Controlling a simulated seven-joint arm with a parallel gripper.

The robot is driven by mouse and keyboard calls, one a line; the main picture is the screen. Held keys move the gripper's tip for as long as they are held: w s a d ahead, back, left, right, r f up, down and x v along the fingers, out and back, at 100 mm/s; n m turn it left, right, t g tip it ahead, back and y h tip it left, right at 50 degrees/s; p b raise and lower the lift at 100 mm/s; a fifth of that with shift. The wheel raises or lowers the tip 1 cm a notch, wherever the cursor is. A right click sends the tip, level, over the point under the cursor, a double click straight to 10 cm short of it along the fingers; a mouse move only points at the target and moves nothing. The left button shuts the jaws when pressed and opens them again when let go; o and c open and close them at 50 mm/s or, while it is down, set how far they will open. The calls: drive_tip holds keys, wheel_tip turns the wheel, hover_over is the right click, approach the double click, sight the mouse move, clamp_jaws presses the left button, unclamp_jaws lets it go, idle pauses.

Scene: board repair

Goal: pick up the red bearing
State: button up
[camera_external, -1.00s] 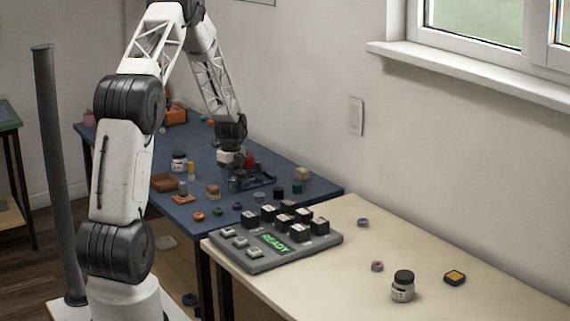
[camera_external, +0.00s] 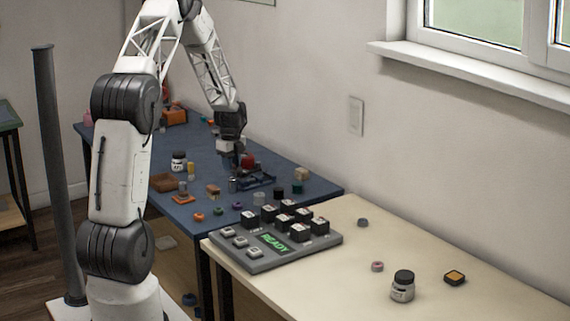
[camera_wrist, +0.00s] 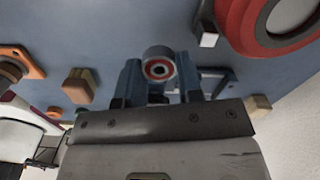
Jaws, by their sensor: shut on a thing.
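In the wrist view, the red bearing (camera_wrist: 159,69), a grey ring with a red inner ring and dark centre, sits between the two blue-grey fingers of my gripper (camera_wrist: 159,75). The fingers are shut on its sides, and its round face points towards the camera. In the external view my gripper (camera_external: 234,166) is above the blue table, near the dark tray-like fixture. The bearing is too small to make out there.
A large red ring (camera_wrist: 264,22) is close by on the right in the wrist view. The blue table (camera_external: 310,186) carries several small parts and a white jar (camera_external: 179,161). A grey panel reading READY (camera_external: 275,243) stands on the pale table (camera_external: 345,272).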

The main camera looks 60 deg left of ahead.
drive_tip(key=shift+r, duration=2.95)
